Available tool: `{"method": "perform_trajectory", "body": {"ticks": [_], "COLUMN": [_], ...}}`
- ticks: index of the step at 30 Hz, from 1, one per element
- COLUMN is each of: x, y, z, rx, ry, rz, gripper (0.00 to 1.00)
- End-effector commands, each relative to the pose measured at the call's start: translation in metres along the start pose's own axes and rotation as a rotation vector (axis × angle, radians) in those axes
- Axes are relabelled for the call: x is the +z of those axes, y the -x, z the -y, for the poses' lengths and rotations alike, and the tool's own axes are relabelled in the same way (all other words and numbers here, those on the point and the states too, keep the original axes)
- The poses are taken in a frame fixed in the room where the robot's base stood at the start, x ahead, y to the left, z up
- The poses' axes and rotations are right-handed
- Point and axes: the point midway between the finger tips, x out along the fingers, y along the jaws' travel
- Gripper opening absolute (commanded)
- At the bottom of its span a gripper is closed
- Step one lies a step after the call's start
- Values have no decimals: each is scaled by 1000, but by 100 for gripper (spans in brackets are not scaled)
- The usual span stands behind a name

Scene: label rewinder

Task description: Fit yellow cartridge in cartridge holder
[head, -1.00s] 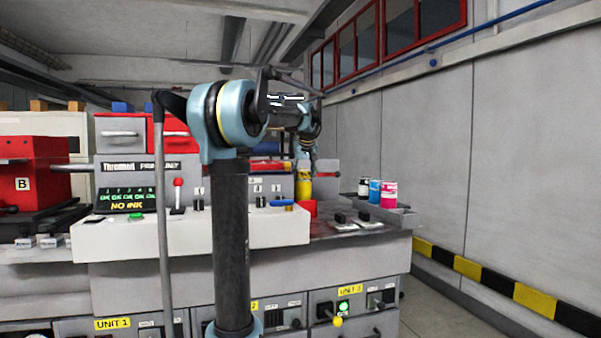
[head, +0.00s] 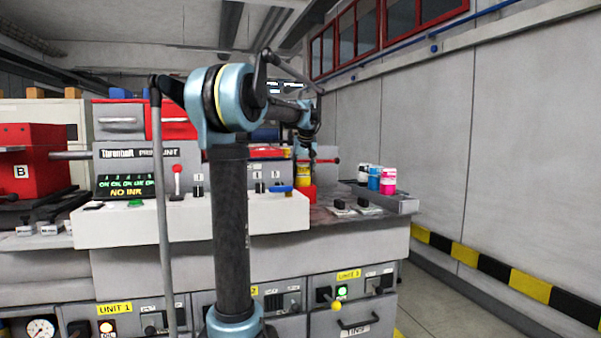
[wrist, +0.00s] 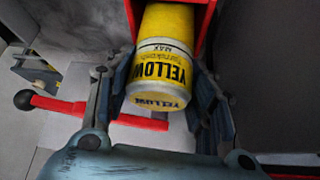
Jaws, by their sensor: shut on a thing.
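The yellow cartridge (wrist: 166,50) is a cylinder with a white band and "YELLOW" lettering. In the head view the cartridge (head: 303,176) is small, below the end of my arm. My gripper (wrist: 165,84) is shut on it, with one finger on each side. The red cartridge holder (wrist: 203,24) has walls on both sides of the cartridge's far end in the wrist view. In the head view the red holder (head: 308,193) shows just under the cartridge. I cannot tell how deep the cartridge sits in it.
A red lever with a black knob (wrist: 24,99) runs past my gripper in the wrist view. Black, blue and magenta cartridges (head: 375,179) stand in a grey tray (head: 400,203) at the right. The display (head: 126,187) reads "NO INK". Floor (head: 455,300) is clear at right.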

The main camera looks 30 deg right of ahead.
Motion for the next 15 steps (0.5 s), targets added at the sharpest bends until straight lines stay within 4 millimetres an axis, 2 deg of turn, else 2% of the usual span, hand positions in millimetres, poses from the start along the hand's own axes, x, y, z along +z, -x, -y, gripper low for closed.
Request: {"method": "perform_trajectory", "body": {"ticks": [15], "x": [2], "y": [-4], "z": [1], "rx": [0], "ry": [1], "rz": [0], "gripper": [0]}}
